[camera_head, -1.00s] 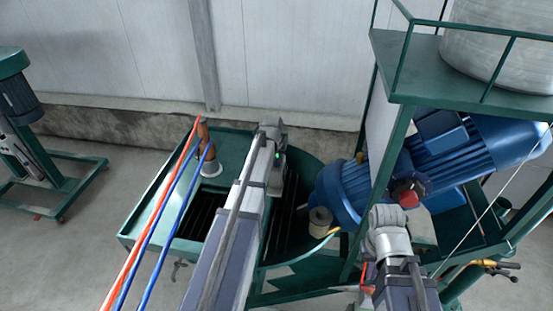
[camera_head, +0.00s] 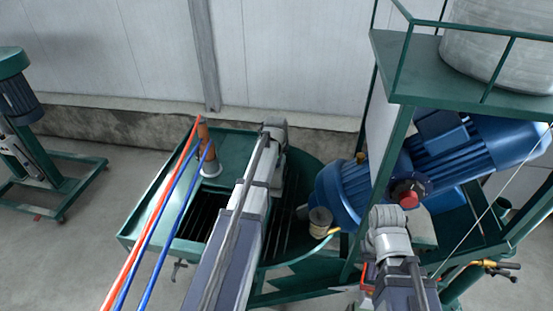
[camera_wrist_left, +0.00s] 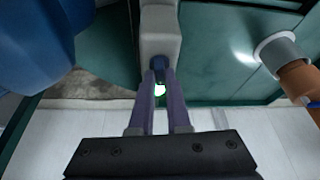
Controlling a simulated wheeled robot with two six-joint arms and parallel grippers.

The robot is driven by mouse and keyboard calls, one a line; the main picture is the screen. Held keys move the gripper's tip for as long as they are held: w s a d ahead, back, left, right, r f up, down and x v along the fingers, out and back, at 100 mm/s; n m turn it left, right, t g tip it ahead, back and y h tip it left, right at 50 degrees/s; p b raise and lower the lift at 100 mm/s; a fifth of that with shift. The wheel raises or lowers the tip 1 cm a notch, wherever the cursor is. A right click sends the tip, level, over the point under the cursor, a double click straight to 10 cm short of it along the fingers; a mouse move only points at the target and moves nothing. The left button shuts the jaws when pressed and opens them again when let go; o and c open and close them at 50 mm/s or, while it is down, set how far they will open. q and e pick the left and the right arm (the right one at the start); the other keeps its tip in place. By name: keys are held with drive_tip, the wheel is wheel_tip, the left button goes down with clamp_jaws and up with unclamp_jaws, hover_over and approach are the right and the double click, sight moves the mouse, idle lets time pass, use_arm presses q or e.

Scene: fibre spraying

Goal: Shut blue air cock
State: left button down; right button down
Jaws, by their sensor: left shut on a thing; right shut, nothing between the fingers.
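In the left wrist view, my left gripper (camera_wrist_left: 160,77) has its two purple fingers closed around a small dark blue piece, the blue air cock (camera_wrist_left: 158,65), below a pale grey housing (camera_wrist_left: 160,28). A green-white light shows between the fingers. In the head view, my left arm reaches over the green tank and hides this grip. My right arm reaches up from the lower right, its grey wrist in front of the blue motor. My right gripper is shut and empty; its fingertips are hard to make out.
The green tank (camera_head: 135,238) has a dark slatted opening. Orange hoses (camera_head: 150,242) and blue hoses (camera_head: 172,220) run left of my left arm. A blue motor (camera_head: 470,155) with a red knob (camera_head: 408,198) and a green frame (camera_head: 388,185) crowd the right.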

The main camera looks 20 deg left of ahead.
use_arm(q)
drive_tip(key=n+y, duration=0.1)
drive_tip(key=n, duration=0.3)
drive_tip(key=shift+w+d+g, duration=0.15)
drive_tip(key=shift+g, duration=0.25)
drive_tip(key=n+g+y, duration=0.1)
drive_tip(key=n, duration=0.3)
drive_tip(key=shift+w, duration=0.1)
drive_tip(key=n+g, duration=0.1)
drive_tip(key=n, duration=0.3)
drive_tip(key=shift+w+g+y, duration=0.1)
drive_tip(key=shift+g+y, duration=0.3)
drive_tip(key=shift+n+g, duration=0.7)
drive_tip(key=shift+n, duration=1.4)
drive_tip(key=c, duration=0.9)
unclamp_jaws()
